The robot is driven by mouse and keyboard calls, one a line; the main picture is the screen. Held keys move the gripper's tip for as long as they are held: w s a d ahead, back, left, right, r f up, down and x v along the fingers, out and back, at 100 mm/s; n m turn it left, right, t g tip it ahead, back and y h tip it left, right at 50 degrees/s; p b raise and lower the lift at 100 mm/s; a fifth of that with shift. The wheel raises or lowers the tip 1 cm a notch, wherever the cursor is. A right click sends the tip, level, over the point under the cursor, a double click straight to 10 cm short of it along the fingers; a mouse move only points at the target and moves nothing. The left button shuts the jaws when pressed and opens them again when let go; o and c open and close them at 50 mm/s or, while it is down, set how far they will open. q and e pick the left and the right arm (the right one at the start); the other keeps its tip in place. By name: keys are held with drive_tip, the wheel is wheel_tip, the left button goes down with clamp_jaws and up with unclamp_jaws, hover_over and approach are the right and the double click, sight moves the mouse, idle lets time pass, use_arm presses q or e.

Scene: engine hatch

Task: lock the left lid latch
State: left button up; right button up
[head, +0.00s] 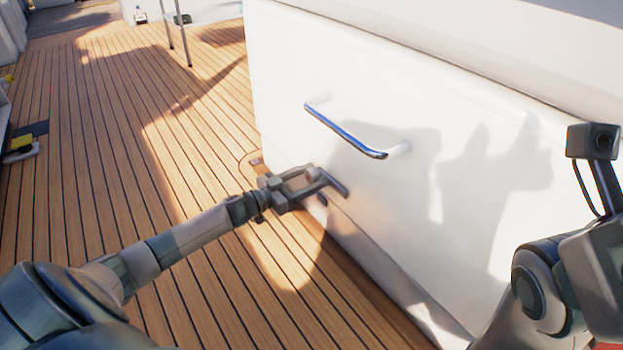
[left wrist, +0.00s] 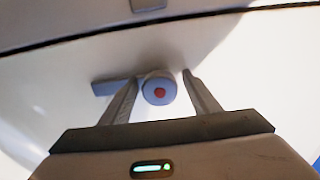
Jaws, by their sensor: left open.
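The left lid latch shows in the left wrist view as a grey-blue round hub (left wrist: 160,91) with a red dot at its centre. Its short flat lever (left wrist: 108,87) points left in that view. In the head view the latch (head: 338,185) is a small dark bar low on the white hatch front (head: 285,90). My left gripper (head: 316,181) is open at the latch. In the wrist view its fingers (left wrist: 160,78) stand on either side of the hub, and the left finger overlaps the lever. I cannot tell whether they touch it. My right gripper is out of view.
A chrome handle (head: 345,132) sticks out from the hatch front above the latch. Teak decking (head: 120,150) lies clear on the left. My right arm (head: 540,290) is at the lower right. A metal-legged stand (head: 185,35) is far back.

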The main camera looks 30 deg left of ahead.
use_arm(q)
drive_tip(key=c, duration=1)
drive_tip(key=shift+c, duration=0.2)
